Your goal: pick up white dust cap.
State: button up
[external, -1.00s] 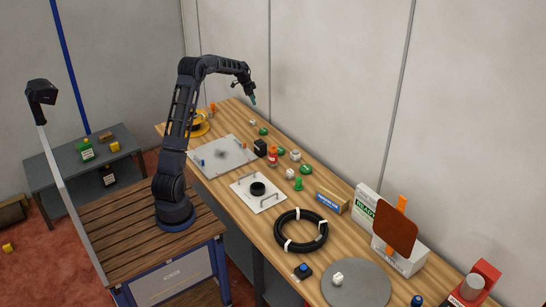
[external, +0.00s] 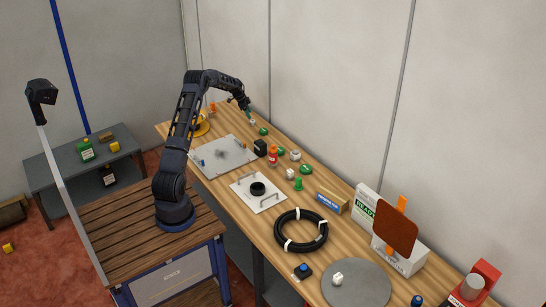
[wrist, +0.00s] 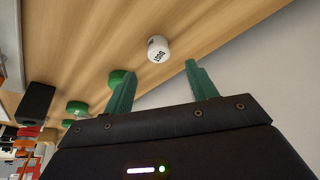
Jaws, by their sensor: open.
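The white dust cap (wrist: 158,48) stands on the wooden table in the wrist view, with dark lettering on its side. It lies just beyond the fingertips, between their lines, and touches neither finger. My gripper (wrist: 160,72) is open and empty, with two green fingers spread apart. In the external view my gripper (external: 248,112) is low over the far end of the table, close to the small white cap (external: 252,122).
A green round cap (wrist: 118,78) is close to the left finger. A black block (wrist: 36,103) stands farther left. The wall (wrist: 285,70) rises close to the right. The wooden table (wrist: 90,25) is bare beyond the cap.

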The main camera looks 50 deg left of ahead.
aim_at(253, 121)
jog(key=shift+x, duration=2.9)
jog(key=shift+s, duration=0.15)
jog(key=c, duration=1)
